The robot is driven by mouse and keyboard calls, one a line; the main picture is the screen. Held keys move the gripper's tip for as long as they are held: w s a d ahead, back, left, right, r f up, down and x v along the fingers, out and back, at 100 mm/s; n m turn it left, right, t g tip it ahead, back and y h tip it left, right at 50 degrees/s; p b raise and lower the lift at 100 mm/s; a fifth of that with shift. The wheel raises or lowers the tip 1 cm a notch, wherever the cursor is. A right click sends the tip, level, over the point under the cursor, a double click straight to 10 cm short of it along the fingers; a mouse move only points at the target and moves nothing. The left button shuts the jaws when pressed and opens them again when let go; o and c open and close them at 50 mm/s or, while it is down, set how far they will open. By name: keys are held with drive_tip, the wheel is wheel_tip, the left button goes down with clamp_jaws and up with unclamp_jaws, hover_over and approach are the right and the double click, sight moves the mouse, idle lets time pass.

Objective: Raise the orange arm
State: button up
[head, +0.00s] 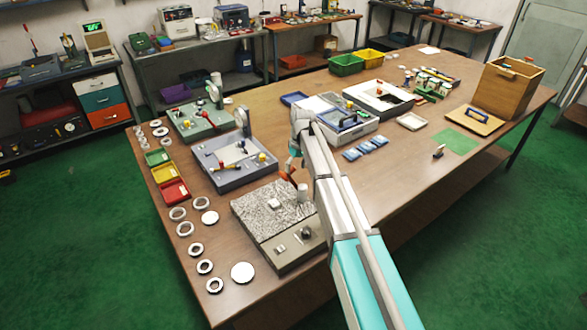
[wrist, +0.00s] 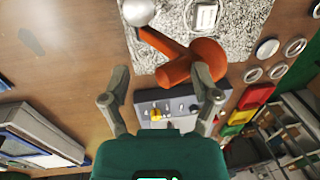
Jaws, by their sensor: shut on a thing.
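The orange arm (wrist: 208,54) shows in the wrist view over a speckled grey plate (wrist: 258,22), with a thick round end and a bar running up to the left. A silver round knob (wrist: 140,12) sits at that bar's upper end. My gripper (wrist: 160,78) has its two fingers on either side of the arm's near orange end and is shut on it. In the head view only a small orange piece (head: 287,166) shows beside my gripper, above the back edge of the speckled plate (head: 265,205); my own arm hides much of this area.
A grey-blue fixture (head: 222,160) with yellow knobs stands just behind the plate. Loose rings (head: 196,249) lie along the table's left edge, near green, yellow and red trays (head: 158,156). A white box (head: 380,95) stands to the right.

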drive_tip(key=w+d+r+p, duration=0.7)
drive_tip(key=d+r+p, duration=0.1)
drive_tip(key=shift+w+d+r, duration=0.15)
drive_tip(key=shift+d+r, duration=0.05)
drive_tip(key=shift+d, duration=0.1)
idle(1.9)
idle(1.5)
